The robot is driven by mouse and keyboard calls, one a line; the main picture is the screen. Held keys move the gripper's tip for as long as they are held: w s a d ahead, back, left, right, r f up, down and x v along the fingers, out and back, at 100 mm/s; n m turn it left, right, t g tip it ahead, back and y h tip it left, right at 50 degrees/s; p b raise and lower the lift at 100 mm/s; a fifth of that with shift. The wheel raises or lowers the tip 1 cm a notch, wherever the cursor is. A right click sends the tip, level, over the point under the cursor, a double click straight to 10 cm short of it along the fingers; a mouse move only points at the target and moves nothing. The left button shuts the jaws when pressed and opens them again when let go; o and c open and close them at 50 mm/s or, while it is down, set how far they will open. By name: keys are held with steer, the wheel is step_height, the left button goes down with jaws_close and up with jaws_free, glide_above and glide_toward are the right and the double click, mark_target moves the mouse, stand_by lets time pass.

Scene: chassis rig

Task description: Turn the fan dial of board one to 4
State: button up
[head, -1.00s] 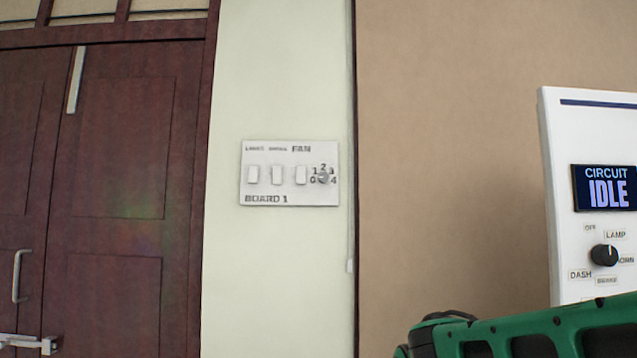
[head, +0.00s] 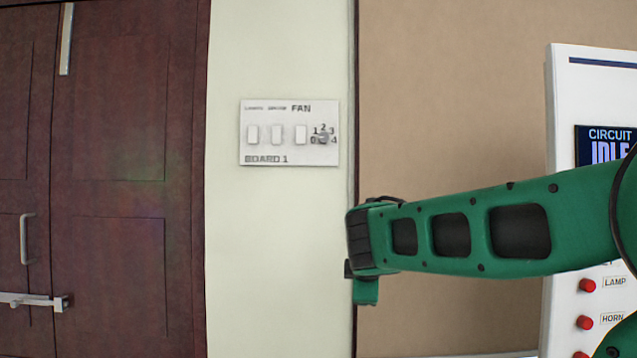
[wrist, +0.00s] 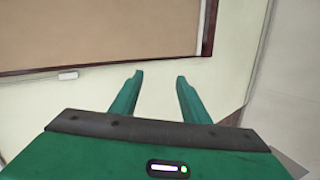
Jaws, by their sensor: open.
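Board one (head: 289,151) is a white panel on the pale wall in the head view, with three white switches in a row. Its fan dial (head: 323,138) is at the right end, ringed by the numbers 0 to 4. The dial is too small to read its setting. My gripper (wrist: 158,78) shows in the wrist view with its two green fingers apart and nothing between them. It faces the lower edge of a brown board and bare wall. In the head view my green arm reaches in from the right, below and right of board one, apart from it. Board one is not in the wrist view.
A dark red double door (head: 125,200) with a metal handle (head: 25,238) stands at the left. A brown framed board (head: 450,100) covers the wall to the right. A white circuit panel (head: 565,130) at far right is partly hidden by my arm.

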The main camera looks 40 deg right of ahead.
steer(key=w+r+n+t+h, duration=0.2)
steer(key=w+r+n, duration=0.2)
steer(key=r, duration=0.4)
steer(key=w+r+n+t+h, duration=0.25)
steer(key=w+r+n, duration=0.25)
steer(key=r, duration=0.4)
steer(key=n+t+h, duration=0.3)
steer(key=n+t, duration=0.2)
steer(key=n, duration=0.3)
glide_toward(323, 139)
steer(key=shift+g+y, duration=0.25)
steer(key=x, duration=0.8)
steer(key=shift+r, duration=0.35)
steer(key=shift+m, duration=0.3)
steer(key=c, duration=1.1)
